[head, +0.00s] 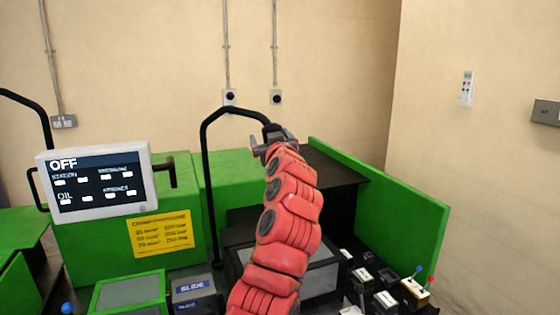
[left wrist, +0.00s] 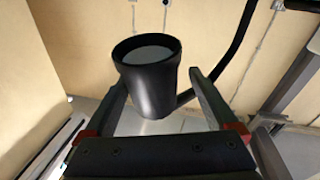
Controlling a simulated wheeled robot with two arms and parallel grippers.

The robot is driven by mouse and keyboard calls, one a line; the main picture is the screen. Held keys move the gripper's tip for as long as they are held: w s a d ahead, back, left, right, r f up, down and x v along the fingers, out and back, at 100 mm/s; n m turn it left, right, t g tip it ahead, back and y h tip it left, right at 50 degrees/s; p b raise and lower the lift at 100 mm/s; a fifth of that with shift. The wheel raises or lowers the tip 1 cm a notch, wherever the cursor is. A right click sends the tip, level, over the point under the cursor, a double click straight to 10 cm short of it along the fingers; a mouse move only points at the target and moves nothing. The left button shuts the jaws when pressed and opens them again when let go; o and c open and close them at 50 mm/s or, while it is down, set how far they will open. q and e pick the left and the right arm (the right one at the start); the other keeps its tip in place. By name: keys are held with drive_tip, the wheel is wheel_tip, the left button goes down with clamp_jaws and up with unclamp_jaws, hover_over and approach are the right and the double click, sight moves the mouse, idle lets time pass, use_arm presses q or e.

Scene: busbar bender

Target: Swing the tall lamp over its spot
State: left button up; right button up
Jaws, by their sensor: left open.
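The tall lamp is a black bent pipe (head: 206,170) rising from the green machine in the head view. It arches over to the right and ends in a black lamp head. In the left wrist view the lamp head (left wrist: 150,88) is a flared black cup with a grey face, between my two fingers. My left gripper (head: 274,137) is at the end of the red arm, at the lamp head; it also shows in the left wrist view (left wrist: 157,78). It is open, with one finger on each side of the head. Contact cannot be told. My right gripper is not in view.
A screen reading OFF (head: 97,180) stands at the left. Another black pipe (head: 32,103) is at the far left edge. A green side panel (head: 390,205) bounds the machine at the right. Small blocks and levers (head: 415,290) sit at the lower right.

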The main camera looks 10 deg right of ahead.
use_arm(q)
drive_tip(key=s+f+b, duration=0.1)
drive_tip(key=s+b, duration=0.2)
drive_tip(key=s, duration=1.2)
drive_tip(key=shift+f, duration=0.15)
drive_tip(key=shift+d, duration=0.1)
